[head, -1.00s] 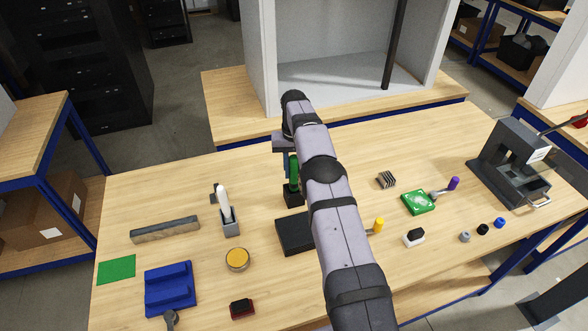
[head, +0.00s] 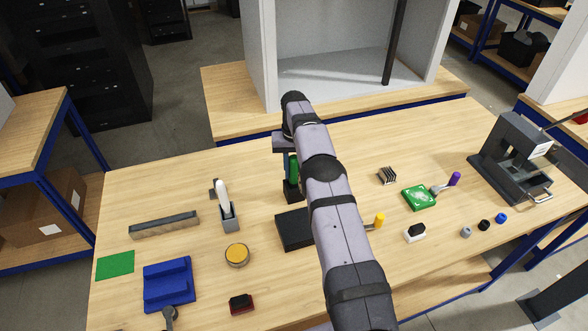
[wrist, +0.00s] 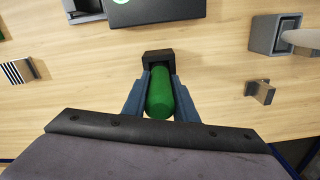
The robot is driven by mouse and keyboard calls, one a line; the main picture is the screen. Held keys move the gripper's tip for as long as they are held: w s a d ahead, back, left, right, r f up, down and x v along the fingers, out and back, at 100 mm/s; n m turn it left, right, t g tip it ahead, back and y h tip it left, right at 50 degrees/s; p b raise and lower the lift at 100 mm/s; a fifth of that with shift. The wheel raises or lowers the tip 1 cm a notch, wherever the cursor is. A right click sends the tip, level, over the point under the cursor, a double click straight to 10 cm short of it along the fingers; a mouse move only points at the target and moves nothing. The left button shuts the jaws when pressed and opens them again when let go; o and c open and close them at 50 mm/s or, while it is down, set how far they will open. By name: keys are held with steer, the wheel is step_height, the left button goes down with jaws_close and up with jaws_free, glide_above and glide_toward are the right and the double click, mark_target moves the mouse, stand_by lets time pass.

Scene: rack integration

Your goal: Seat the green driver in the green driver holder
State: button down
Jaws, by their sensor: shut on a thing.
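My gripper (wrist: 157,78) is shut on the green driver (wrist: 160,98), with one blue-grey finger on each side of its handle. The driver is held upright, and it also shows in the head view (head: 293,168), partly behind my arm. The driver holder, a small black block (wrist: 157,58), stands on the table directly below the driver; it also shows in the head view (head: 293,195). The driver's lower end meets the holder's top in the pictures. The tip and the holder's opening are hidden, so I cannot tell how deep it sits.
A black box (head: 293,232) lies close in front of the holder. A grey holder with a white-handled tool (head: 224,195) stands to the left. A small striped block (head: 387,176) and a green board (head: 419,197) lie to the right. The table behind the holder is clear.

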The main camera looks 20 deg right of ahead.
mark_target(294, 157)
steer(key=shift+f, duration=0.3)
steer(key=c, duration=1.4)
jaws_free()
steer(key=shift+o, duration=0.2)
steer(key=shift+r+b, duration=0.5)
steer(key=shift+b, duration=0.05)
step_height(294, 157, up, 5)
steer(key=shift+f, duration=0.1)
steer(key=shift+r+p, duration=0.3)
steer(key=shift+r, duration=0.5)
